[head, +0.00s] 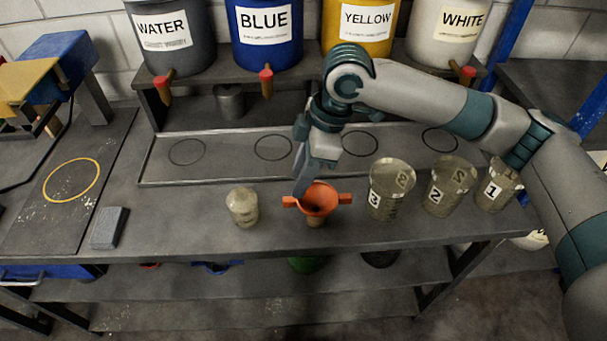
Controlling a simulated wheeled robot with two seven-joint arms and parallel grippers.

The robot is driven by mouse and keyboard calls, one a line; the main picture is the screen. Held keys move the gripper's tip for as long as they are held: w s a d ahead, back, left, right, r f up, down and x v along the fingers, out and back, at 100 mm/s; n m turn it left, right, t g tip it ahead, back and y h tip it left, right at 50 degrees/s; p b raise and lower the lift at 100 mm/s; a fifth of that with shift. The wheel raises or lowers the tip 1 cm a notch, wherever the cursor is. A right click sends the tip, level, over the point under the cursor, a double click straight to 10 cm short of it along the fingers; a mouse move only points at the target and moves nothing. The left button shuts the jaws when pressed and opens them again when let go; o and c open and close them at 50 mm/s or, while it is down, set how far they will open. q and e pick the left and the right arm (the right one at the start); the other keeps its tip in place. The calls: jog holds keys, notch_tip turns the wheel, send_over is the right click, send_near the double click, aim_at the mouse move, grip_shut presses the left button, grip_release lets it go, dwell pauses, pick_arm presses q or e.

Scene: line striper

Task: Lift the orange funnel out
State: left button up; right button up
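The orange funnel (323,210) stands upright on the bench near its front edge, with a tab on each side. Its spout goes down into a small tan container (315,222), mostly hidden under the cone. My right gripper (303,186) reaches down from above, at the funnel's back left rim. A dark finger overlaps the rim and the mouth. I cannot tell whether the fingers are closed on the rim or only beside it. My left gripper is not in view.
A small beige jar (242,208) stands left of the funnel. Clear cups numbered 3 (389,187), 2 (446,186) and 1 (495,187) stand to the right. Behind are a tray (215,169) with marked circles and labelled dispensers with red taps. A grey block (109,228) lies left.

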aim_at(290, 199)
jog(key=shift+b+x, duration=1.8)
jog(key=shift+x, duration=0.15)
jog(key=shift+a+f, duration=0.1)
jog(key=shift+f, duration=0.25)
jog(key=shift+x, duration=1.35)
jog(key=shift+c, duration=0.7)
grip_shut()
